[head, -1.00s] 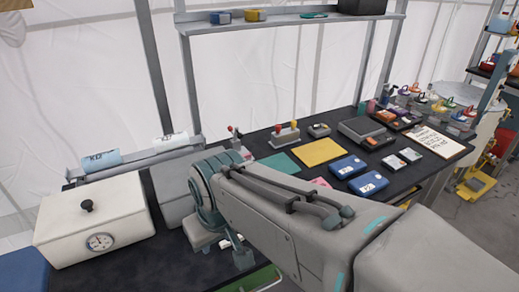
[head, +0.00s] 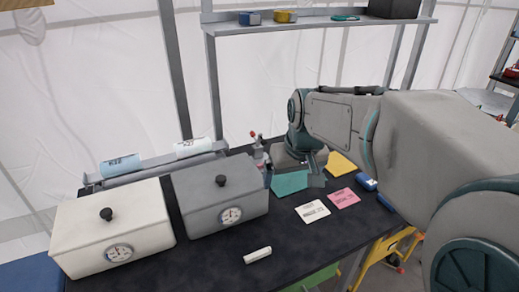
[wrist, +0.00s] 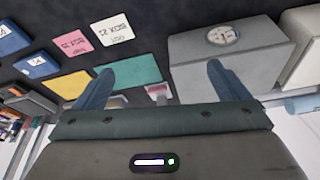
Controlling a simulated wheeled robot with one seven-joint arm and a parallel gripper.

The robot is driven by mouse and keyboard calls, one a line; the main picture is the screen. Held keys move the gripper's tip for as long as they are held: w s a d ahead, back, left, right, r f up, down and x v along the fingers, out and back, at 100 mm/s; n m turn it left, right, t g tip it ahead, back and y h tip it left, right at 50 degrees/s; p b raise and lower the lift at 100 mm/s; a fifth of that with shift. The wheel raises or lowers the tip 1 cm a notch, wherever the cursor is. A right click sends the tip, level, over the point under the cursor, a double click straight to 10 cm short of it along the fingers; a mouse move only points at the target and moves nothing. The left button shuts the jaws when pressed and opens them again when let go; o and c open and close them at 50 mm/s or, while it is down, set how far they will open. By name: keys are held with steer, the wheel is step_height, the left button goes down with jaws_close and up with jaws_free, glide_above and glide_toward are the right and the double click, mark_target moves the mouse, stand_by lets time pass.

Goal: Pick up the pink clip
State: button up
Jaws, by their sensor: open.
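I cannot make out a pink clip for certain in either view. A small pale block with a pink-red edge (wrist: 158,91) shows between my fingers in the wrist view, beyond the fingertips; I cannot tell what it is. My gripper (wrist: 159,72) is open and empty. In the head view my gripper (head: 316,172) hangs over the back of the black table, by the teal mat (head: 290,183) and yellow mat (head: 341,164). A flat pink card (head: 343,198) lies to the right of a white card (head: 312,211).
A white box (head: 112,225) and a grey box (head: 220,205), both with gauges, stand at the left. A white cylinder (head: 257,255) lies near the front. A raised shelf (head: 315,27) spans the back. My arm hides the table's right side.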

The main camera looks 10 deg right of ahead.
steer(key=w+f+n+b, duration=0.1)
steer(key=w+f, duration=0.2)
steer(key=w, duration=0.6)
steer(key=w+f+y, duration=0.1)
steer(key=w+f, duration=0.2)
steer(key=w, duration=0.7)
steer(key=w+f+n+b, duration=0.1)
steer(key=w+f, duration=0.2)
steer(key=w, duration=0.6)
steer(key=shift+t, duration=0.3)
steer(key=x, duration=0.2)
steer(key=p+x, duration=0.1)
steer(key=x, duration=0.4)
steer(key=shift+w+d+f, duration=0.2)
steer(key=shift+w+d, duration=0.1)
steer(key=shift+w, duration=0.15)
steer(key=shift+d+p+x, duration=0.2)
steer(key=shift+p+x, duration=0.35)
steer(key=shift+x, duration=0.95)
steer(key=shift+d+p+x, duration=0.15)
steer(key=shift+p+x, duration=0.4)
steer(key=shift+x, duration=0.95)
steer(key=shift+s, duration=0.1)
steer(key=c, duration=1)
